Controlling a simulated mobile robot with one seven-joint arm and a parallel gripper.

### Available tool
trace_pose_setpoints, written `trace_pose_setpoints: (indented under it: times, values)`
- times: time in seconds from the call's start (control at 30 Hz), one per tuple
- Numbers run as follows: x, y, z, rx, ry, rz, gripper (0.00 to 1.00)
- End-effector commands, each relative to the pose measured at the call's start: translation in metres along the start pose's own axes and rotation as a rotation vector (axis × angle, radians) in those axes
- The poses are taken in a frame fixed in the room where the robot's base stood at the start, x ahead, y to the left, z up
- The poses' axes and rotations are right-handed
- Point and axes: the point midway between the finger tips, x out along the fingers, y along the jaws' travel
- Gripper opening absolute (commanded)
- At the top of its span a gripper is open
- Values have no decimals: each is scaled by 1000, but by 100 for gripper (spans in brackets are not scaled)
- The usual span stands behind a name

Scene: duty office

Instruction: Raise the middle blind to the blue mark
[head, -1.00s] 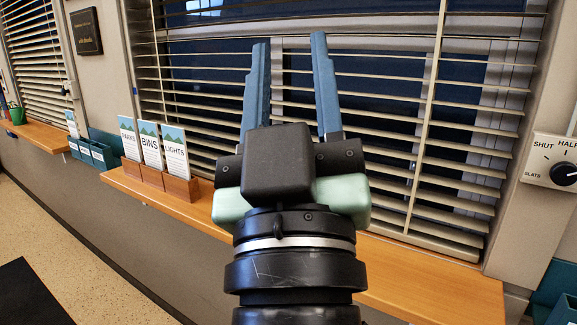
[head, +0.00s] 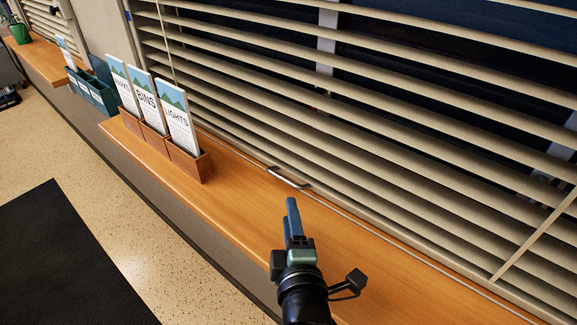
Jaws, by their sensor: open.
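A wide cream slatted blind (head: 400,120) hangs in front of the dark window, its slats tilted open and its lower edge close to the wooden sill. A small metal handle (head: 288,178) shows at the blind's bottom edge, just above the sill. My gripper (head: 292,204) is open and empty, seen nearly edge-on so its fingers overlap. It is over the sill, just below the handle in the picture and apparently apart from it. No blue mark shows in the head view.
Three leaflet holders (head: 186,165) with cards stand on the sill (head: 235,190) left of my gripper. Teal bins (head: 92,95) hang further left, beyond them a green pot (head: 20,33). The sill between holders and handle is bare. A dark mat (head: 65,260) lies on the floor.

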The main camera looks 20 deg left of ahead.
Motion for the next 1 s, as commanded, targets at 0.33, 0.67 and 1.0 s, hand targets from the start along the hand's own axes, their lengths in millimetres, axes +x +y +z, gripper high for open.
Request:
trace_pose_setpoints:
  times: [0.33,0.67,1.0]
  values:
    - [54,4,-2,1,3,1,42]
    - [102,3,-1,1,1,2,42]
    - [122,2,0,2,0,2,42]
